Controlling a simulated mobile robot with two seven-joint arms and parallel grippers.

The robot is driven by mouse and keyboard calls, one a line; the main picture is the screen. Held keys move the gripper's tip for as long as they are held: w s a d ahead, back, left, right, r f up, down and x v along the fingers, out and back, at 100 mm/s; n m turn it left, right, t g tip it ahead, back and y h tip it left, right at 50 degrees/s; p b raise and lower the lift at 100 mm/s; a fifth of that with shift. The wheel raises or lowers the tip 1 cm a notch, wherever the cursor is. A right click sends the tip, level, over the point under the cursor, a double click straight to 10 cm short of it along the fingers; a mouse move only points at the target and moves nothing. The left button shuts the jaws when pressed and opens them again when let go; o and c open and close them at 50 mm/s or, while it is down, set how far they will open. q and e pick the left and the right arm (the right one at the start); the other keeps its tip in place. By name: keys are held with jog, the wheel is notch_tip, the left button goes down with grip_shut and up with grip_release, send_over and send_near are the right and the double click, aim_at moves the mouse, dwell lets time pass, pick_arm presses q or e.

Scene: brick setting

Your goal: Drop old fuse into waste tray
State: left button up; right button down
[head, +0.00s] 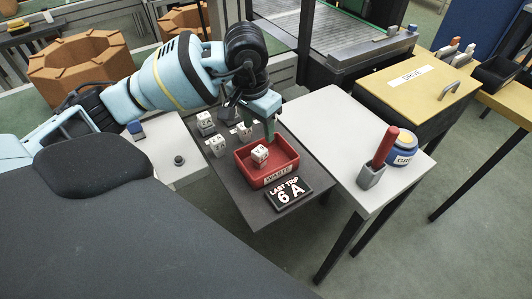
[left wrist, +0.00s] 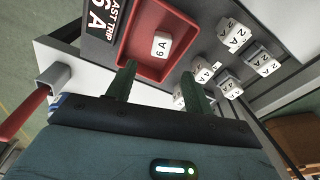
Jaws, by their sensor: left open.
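The red waste tray (head: 289,168) lies on the dark table, with a "WASTE" label on its front. A white fuse (head: 260,153) rests inside it; in the left wrist view this fuse (left wrist: 161,45) reads "6 A". My left gripper (head: 268,137) is above the back of the tray. My right gripper does not show.
Several white fuses (head: 217,146) marked "2 A" and "4 A" stand left of the tray. A "LAST TRIP 6 A" sign (head: 289,191) lies in front of it. A red-handled tool in a grey holder (head: 371,176) and a blue tub (head: 401,150) stand on the white table at right.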

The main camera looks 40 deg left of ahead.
pick_arm(q)
notch_tip(320, 180, up, 7)
jog(key=shift+s+r, duration=0.15)
jog(key=shift+s, duration=0.3)
dwell(0.6)
